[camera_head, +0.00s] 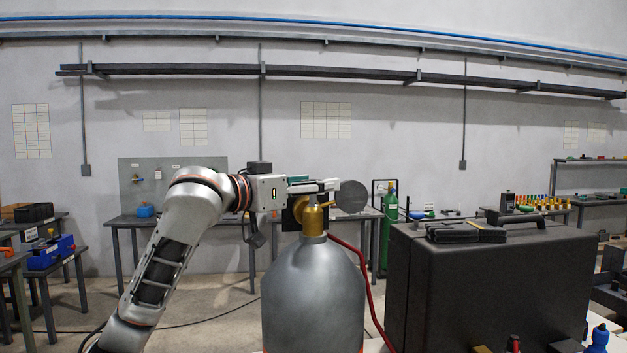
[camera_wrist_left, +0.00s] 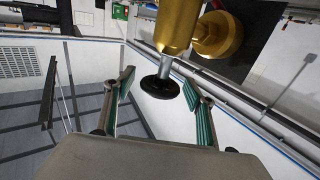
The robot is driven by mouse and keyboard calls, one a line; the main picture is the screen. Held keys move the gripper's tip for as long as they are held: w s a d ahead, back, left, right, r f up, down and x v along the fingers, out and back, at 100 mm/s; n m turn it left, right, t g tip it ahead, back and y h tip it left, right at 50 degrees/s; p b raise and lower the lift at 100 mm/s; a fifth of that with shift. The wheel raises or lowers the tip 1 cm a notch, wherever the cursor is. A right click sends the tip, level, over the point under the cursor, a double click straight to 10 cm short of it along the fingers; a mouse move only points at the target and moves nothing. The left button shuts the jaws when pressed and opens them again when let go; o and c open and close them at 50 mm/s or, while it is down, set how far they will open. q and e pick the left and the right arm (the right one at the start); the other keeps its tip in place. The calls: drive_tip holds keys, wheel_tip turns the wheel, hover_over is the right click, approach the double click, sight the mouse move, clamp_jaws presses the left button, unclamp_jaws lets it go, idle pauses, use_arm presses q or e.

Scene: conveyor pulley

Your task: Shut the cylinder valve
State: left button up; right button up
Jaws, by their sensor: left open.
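The grey gas cylinder (camera_head: 313,295) stands upright in front of me in the head view, with a brass valve (camera_head: 314,222) on top. In the left wrist view the brass valve body (camera_wrist_left: 176,28) is at the top, and a black round handwheel (camera_wrist_left: 160,88) sits on its short stem. My left gripper (camera_head: 328,186) reaches in from the left, level, just above the brass valve. Its two green-padded fingers are open in the wrist view, with the handwheel showing between the fingertips (camera_wrist_left: 158,82). I cannot tell whether they touch it. My right gripper is out of view.
A red hose (camera_head: 372,290) runs down the cylinder's right side. A large black case (camera_head: 480,290) stands close on the right. A grey disc (camera_head: 352,196) shows just right of the fingertips. Workbenches and a green cylinder (camera_head: 389,220) stand further back.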

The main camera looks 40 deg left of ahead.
use_arm(q)
drive_tip(key=shift+w, duration=0.1)
drive_tip(key=c, duration=1.1)
drive_tip(key=shift+f+m+h, duration=0.1)
drive_tip(key=shift+m+h, duration=0.2)
drive_tip(key=shift+h, duration=0.1)
drive_tip(key=shift+a+m+h+b, duration=0.1)
drive_tip(key=shift+m+h+b, duration=0.4)
drive_tip(key=shift+h, duration=0.3)
drive_tip(key=m+g+h, duration=0.1)
drive_tip(key=m+h, duration=0.1)
drive_tip(key=h, duration=0.1)
drive_tip(key=m+g+h, duration=0.1)
drive_tip(key=h, duration=0.1)
drive_tip(key=shift+r+m+g+h+p, duration=0.2)
drive_tip(key=shift+m+g+h+p, duration=0.1)
drive_tip(key=shift+m+h, duration=0.1)
drive_tip(key=m+g+h, duration=0.4)
drive_tip(key=shift+h, duration=0.4)
drive_tip(key=shift+m+g+h, duration=0.5)
drive_tip(key=shift+m+g, duration=0.1)
drive_tip(key=shift+g, duration=0.1)
drive_tip(key=shift+f, duration=0.15)
